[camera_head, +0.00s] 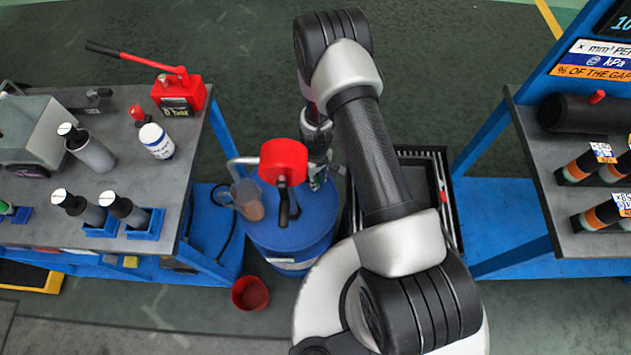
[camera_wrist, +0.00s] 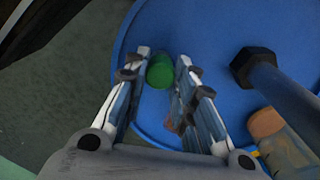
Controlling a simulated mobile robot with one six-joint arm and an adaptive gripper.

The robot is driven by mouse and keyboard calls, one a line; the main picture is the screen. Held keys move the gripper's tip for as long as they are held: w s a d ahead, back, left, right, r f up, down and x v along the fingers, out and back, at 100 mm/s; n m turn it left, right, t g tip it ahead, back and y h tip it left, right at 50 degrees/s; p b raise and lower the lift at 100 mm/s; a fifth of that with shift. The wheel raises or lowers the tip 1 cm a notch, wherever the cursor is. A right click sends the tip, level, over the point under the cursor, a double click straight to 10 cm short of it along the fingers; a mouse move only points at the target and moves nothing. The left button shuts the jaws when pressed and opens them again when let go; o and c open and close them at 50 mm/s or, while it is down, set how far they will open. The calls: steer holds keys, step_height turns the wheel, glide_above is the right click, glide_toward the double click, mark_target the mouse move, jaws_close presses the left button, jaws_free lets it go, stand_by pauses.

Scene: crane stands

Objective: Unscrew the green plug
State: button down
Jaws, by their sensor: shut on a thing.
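The green plug (camera_wrist: 160,75) sits on the blue top of a drum (camera_wrist: 215,35) in the wrist view. My gripper (camera_wrist: 163,62) has one finger on each side of the plug and is shut on it. The plug's lower part is partly hidden, and I cannot tell how far it is screwed in. In the head view the blue drum (camera_head: 300,240) stands between two workbenches. My wrist reaches down at the drum's far side, and the plug is hidden there.
A red-topped pump (camera_head: 283,158) with a black handle rises from the drum. A red cup (camera_head: 250,293) stands on the floor in front. The left bench (camera_head: 115,220) holds bottles and a red hand pump (camera_head: 178,92). A black crate (camera_head: 420,156) is right of the drum.

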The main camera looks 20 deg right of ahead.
steer(key=shift+r+p, duration=1.3)
steer(key=shift+r, duration=0.75)
